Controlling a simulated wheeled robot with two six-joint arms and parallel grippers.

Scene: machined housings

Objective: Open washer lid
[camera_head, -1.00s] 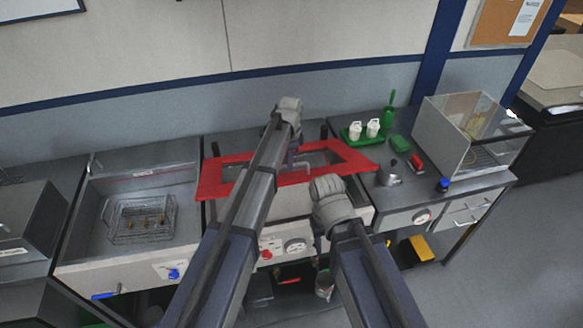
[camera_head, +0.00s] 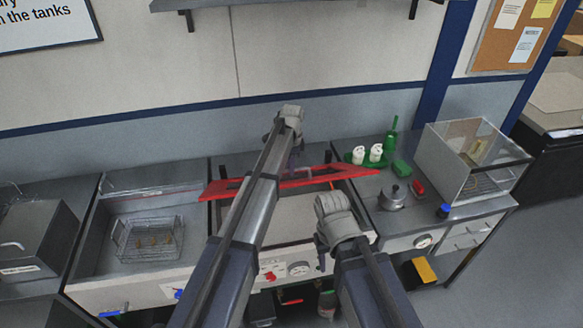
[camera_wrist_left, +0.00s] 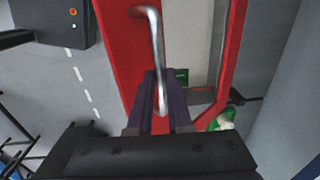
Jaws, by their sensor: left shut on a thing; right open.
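The washer lid (camera_head: 332,178) is a red frame with a window, tilted up above the washer's tank (camera_head: 290,215) in the middle of the bench. Its bent metal handle (camera_wrist_left: 158,50) lies between the fingers of my left gripper (camera_wrist_left: 160,85) in the left wrist view. My left gripper (camera_head: 295,155) is shut on the handle at the lid, partly hidden behind my own arm in the head view. My right gripper (camera_head: 328,205) is open and empty over the front right of the tank; its fingertips are mostly hidden by its wrist.
A tank with a wire basket (camera_head: 150,240) of small brown parts stands left of the washer. To the right are a green tray (camera_head: 355,157) with white bottles, a metal pot (camera_head: 392,197), a red item (camera_head: 418,187) and a clear-sided box (camera_head: 470,160). The wall is close behind.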

